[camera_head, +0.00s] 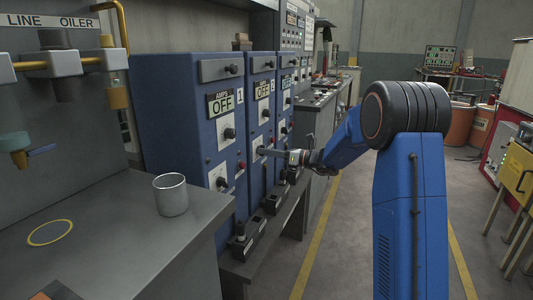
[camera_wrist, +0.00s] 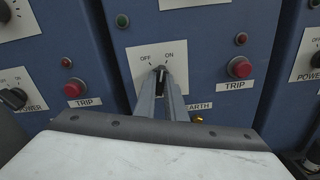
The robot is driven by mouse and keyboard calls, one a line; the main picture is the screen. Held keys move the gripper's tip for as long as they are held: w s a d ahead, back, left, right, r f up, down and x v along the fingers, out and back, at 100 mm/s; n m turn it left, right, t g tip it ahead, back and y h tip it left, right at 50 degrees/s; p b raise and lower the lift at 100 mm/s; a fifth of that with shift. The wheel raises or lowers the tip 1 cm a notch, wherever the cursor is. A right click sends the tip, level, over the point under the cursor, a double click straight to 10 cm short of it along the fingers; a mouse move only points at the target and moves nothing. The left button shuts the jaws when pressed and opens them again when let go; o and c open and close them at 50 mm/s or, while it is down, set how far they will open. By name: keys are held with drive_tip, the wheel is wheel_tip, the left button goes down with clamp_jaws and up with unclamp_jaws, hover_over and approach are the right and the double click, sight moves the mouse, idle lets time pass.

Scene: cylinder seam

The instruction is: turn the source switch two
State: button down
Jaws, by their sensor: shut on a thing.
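The source switch on the middle blue cabinet (camera_head: 262,90) is a small black knob (camera_wrist: 161,70) on a white plate (camera_wrist: 146,57) marked OFF and ON. My gripper (camera_wrist: 161,84) is shut on this knob, with its two grey fingers on either side of it. The knob points roughly upward between the two marks; its exact angle is hard to tell. In the head view my gripper (camera_head: 265,151) reaches the front of the middle cabinet from the right and hides the knob. The middle cabinet's display (camera_head: 262,90) reads OFF.
A red TRIP button (camera_wrist: 240,67) is right of the knob, with an EARTH label lower down. Similar blue cabinets stand on both sides; the nearest (camera_head: 190,120) is marked 1. A metal cup (camera_head: 171,195) stands on the grey bench (camera_head: 130,245). The aisle floor at right is clear.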

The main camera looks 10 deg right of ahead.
drive_tip(key=shift+d+n, duration=0.1)
drive_tip(key=shift+n, duration=4.4)
drive_tip(key=c, duration=1.8)
unclamp_jaws()
drive_tip(key=v, duration=1.7)
drive_tip(key=shift+s+d, duration=0.15)
